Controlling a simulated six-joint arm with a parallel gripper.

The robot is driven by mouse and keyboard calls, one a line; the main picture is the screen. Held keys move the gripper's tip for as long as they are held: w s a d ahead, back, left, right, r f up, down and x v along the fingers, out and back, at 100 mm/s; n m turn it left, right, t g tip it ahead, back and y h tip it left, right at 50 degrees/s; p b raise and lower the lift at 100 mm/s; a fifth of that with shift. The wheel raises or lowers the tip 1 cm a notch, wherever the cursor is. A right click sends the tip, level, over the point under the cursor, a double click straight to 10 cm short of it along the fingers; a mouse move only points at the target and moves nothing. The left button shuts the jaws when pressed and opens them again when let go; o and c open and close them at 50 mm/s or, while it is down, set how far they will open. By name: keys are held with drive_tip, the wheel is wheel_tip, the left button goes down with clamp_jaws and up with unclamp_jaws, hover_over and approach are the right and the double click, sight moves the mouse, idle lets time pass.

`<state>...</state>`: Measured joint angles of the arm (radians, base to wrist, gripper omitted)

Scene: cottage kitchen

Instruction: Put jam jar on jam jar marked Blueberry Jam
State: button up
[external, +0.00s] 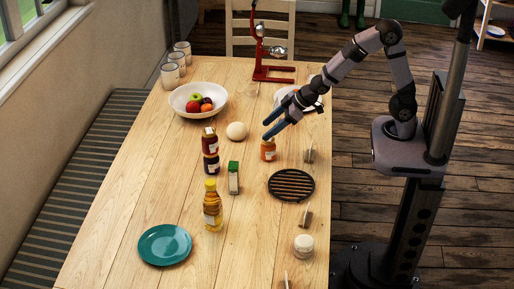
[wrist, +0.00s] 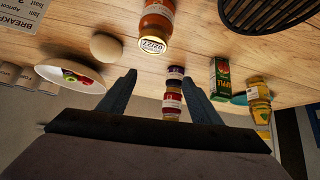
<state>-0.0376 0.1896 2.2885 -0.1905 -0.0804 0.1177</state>
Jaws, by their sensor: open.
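A jam jar with a dark red body (external: 209,141) stands upright on a darker jar (external: 211,163), left of the table's middle. Both show upside down in the wrist view, the red jar (wrist: 172,105) and the dark purple jar (wrist: 174,79); I cannot read their labels. An orange jar (external: 268,152) stands alone on the table to their right; it also shows at the top of the wrist view (wrist: 157,24). My gripper (external: 267,131) is open and empty, just above and beside the orange jar. In the wrist view, no jar is gripped between the fingers (wrist: 159,75).
A green carton (external: 233,178) and an oil bottle (external: 212,207) stand near the stack. A brown round object (external: 236,131) and a fruit bowl (external: 188,108) lie behind. A black grill trivet (external: 278,184) lies right; a teal plate (external: 150,245) lies front left.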

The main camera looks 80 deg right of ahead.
drive_tip(key=s+d+f+g, duration=0.1)
drive_tip(key=s+g, duration=0.3)
drive_tip(key=s, duration=0.8)
drive_tip(key=s+d+f+m+g, duration=0.1)
drive_tip(key=s+f+g, duration=0.2)
drive_tip(key=s, duration=1)
drive_tip(key=shift+s+g, duration=0.25)
drive_tip(key=shift+g, duration=0.55)
drive_tip(key=shift+d, duration=0.1)
wheel_tip(320, 180, up, 5)
drive_tip(key=p, duration=0.5)
drive_tip(key=shift+r, duration=0.2)
